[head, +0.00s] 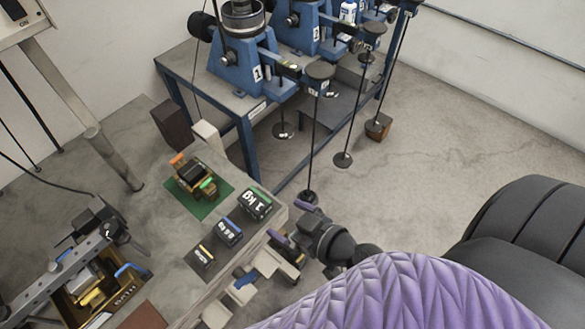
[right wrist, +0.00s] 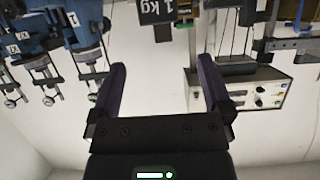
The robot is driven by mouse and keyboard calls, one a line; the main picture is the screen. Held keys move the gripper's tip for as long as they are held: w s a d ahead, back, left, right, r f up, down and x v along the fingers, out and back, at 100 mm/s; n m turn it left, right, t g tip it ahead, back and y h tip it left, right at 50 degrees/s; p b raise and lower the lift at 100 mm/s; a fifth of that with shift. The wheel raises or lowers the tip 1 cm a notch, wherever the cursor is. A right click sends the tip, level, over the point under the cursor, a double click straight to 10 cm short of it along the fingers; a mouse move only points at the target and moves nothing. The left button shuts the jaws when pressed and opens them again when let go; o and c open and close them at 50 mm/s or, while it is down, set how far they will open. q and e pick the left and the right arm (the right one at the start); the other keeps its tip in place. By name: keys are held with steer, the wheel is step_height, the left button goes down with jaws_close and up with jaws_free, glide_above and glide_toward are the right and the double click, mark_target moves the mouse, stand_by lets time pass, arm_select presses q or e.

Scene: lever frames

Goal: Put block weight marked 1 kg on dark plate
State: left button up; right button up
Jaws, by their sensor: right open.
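The black block weight marked 1 kg (head: 255,203) stands on the bench near its right edge, with a green stripe on top. My right gripper (head: 286,222) is open and empty, just to the right of the block, its purple fingers apart from it. In the right wrist view, the 1 kg block (right wrist: 162,12) shows upside down at the top edge, beyond and between the open fingers (right wrist: 161,66). Several dark round plates belong to the lever frames, such as a raised one (head: 320,70) and a low hanging one (head: 283,131). I cannot tell which is meant. My left gripper is not in view.
Two smaller block weights (head: 228,232) (head: 202,257) stand in line with the 1 kg one. A green mat (head: 214,208) bears a wood and brass device. Blue lever frames (head: 238,66) stand on a table behind. A brass box apparatus (head: 75,298) is at lower left.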

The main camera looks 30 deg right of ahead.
steer(key=s+d+f+m+g+h, duration=0.1)
steer(key=s+f+g, duration=0.4)
steer(key=f, duration=0.5)
steer(key=s+d+f+m+g+h, duration=0.1)
steer(key=s+f+g+h, duration=0.1)
steer(key=s+f, duration=0.55)
steer(key=s+d+f+g+h, duration=0.1)
steer(key=s+f+g, duration=0.3)
steer(key=s+f, duration=0.4)
steer(key=s, duration=0.2)
steer(key=shift+s+d+f+n+g+h, duration=0.25)
steer(key=shift+s+d+n+g+h, duration=0.05)
steer(key=shift+g, duration=0.1)
